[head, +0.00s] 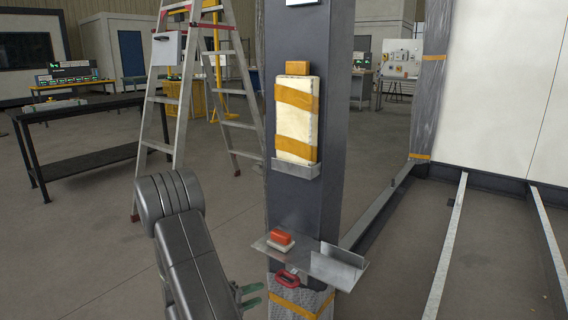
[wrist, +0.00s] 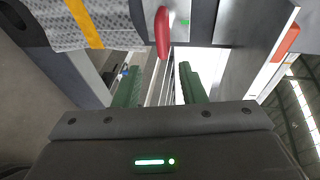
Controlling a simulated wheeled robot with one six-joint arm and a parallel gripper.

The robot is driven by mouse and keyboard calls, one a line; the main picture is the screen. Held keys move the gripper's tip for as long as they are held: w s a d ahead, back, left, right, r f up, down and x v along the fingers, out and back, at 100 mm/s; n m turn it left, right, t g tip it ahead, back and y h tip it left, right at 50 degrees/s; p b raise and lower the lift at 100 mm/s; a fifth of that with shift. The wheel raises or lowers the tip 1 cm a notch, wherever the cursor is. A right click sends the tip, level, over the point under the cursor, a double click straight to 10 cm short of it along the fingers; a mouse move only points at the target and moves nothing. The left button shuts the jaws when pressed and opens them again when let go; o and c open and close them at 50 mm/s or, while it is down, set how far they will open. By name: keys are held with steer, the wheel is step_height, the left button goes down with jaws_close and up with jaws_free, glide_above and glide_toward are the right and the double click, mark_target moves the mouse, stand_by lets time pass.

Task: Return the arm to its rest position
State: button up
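My gripper (head: 254,295) is at the lower middle of the head view, at the end of my dark grey arm (head: 190,255). Its green fingers point right toward the foot of a dark column (head: 347,120). In the wrist view my gripper (wrist: 161,88) has its two green fingers apart, with nothing held between them. A red handle (head: 288,277) hangs under a metal shelf (head: 325,266) on the column. The red handle also shows just beyond the fingers in the wrist view (wrist: 162,32); I cannot tell the exact gap.
A red and white block (head: 281,238) lies on the shelf. A cream pad with orange straps (head: 296,120) sits in a bracket above. A stepladder (head: 180,110) and a black table (head: 90,155) stand behind left. Floor beams (head: 445,250) lie to the right. Open floor lies left.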

mark_target(282, 282)
steer(key=b+x, duration=0.4)
steer(key=x, duration=0.8)
steer(key=shift+a+r+n+p, duration=0.2)
steer(key=shift+r+n+p, duration=0.2)
steer(key=shift+p, duration=0.6)
steer(key=n+h+p, duration=0.2)
steer(key=n+p, duration=0.3)
steer(key=shift+s+p, duration=0.1)
steer(key=shift+p, duration=0.25)
steer(key=s+p+v, duration=0.1)
steer(key=v, duration=1.2)
steer(key=shift+d+f+n+t+p, duration=0.2)
steer(key=shift+f+n+t+p, duration=0.1)
steer(key=shift+f+n+t, duration=0.1)
steer(key=shift+r, duration=0.1)
